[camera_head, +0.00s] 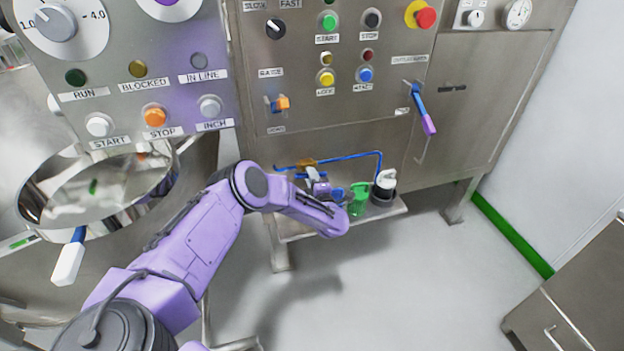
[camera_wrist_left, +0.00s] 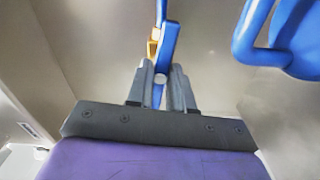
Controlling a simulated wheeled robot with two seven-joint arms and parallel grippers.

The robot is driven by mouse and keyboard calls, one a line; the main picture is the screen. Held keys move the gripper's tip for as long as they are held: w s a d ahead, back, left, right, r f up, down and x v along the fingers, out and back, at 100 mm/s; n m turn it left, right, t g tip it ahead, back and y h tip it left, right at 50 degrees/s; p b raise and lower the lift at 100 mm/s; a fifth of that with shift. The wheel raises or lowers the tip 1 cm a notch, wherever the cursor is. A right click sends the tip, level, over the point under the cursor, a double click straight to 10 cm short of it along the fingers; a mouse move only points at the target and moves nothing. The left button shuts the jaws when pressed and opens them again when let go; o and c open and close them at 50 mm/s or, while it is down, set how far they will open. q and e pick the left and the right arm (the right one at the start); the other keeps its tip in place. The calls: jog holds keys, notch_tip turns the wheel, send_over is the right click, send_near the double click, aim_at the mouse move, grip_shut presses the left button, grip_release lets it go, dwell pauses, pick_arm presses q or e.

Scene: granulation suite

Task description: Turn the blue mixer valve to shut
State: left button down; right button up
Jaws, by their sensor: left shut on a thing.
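The blue mixer valve shows in the left wrist view as a blue lever (camera_wrist_left: 168,42) with a brass-coloured body (camera_wrist_left: 153,46) behind it. The lever stands nearly upright in that picture, leaning slightly. My left gripper (camera_wrist_left: 160,85) is shut on the lever's near end, one grey finger on each side. In the head view my left gripper (camera_head: 314,180) is low at the machine's front, just below the brass body (camera_head: 305,165) on the thin blue pipe (camera_head: 350,155). My own arm and gripper hide most of the lever there. My right gripper is not in view.
A green fitting (camera_head: 359,198) and a black-and-white one (camera_head: 385,187) stand just right of the gripper on a low shelf (camera_head: 395,211). A blue-and-purple handle (camera_head: 424,110) sticks out higher up. A steel bowl (camera_head: 95,190) stands at left.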

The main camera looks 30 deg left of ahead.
pick_arm(q)
jog(key=shift+d+f+m+b, duration=0.1)
jog(key=shift+m+b, duration=0.75)
jog(key=shift+m, duration=3.15)
jog(key=shift+f+m+b, duration=0.1)
jog(key=shift+m+b, duration=0.7)
jog(key=shift+m, duration=3.5)
jog(key=c, duration=1)
grip_release()
jog(key=shift+r, duration=0.15)
jog(key=v, duration=1)
jog(key=shift+s+d, duration=0.15)
jog(key=shift+s, duration=0.1)
